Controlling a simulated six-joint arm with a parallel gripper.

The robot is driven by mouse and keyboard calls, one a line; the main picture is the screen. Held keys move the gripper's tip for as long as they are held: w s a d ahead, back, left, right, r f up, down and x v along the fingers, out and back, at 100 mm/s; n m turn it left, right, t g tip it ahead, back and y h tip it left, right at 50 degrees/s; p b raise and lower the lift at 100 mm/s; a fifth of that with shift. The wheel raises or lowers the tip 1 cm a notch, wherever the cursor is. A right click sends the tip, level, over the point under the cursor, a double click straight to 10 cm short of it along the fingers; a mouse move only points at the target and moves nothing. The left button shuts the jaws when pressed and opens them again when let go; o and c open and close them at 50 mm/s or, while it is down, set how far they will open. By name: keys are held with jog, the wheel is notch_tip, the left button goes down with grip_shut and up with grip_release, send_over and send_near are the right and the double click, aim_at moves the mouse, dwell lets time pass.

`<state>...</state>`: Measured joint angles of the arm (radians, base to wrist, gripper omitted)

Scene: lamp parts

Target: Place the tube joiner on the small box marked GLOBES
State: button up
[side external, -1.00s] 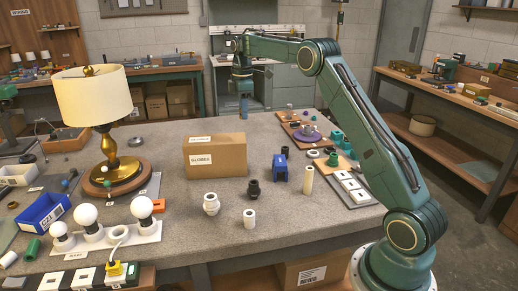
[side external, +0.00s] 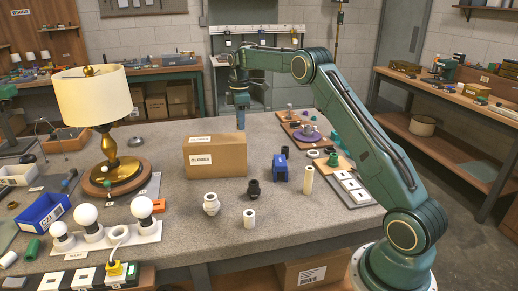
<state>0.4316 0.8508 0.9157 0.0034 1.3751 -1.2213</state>
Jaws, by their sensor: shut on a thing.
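The cardboard box marked GLOBES (side external: 220,160) stands closed and upright near the middle of the grey bench. My gripper (side external: 240,122) points straight down just behind the box's right half, as seen here, with its tip close above the line of the box's far top edge. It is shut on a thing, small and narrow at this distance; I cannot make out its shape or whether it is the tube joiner. I cannot tell the gap between it and the box. The visible part of the box's top is bare.
A brass lamp (side external: 110,165) stands left. A parts board (side external: 305,128) lies right.

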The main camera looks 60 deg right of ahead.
aim_at(241, 140)
jog(key=shift+f, duration=2.05)
jog(key=shift+f, duration=0.1)
jog(key=o, duration=1)
notch_tip(241, 140, up, 12)
jog(key=shift+r, duration=0.1)
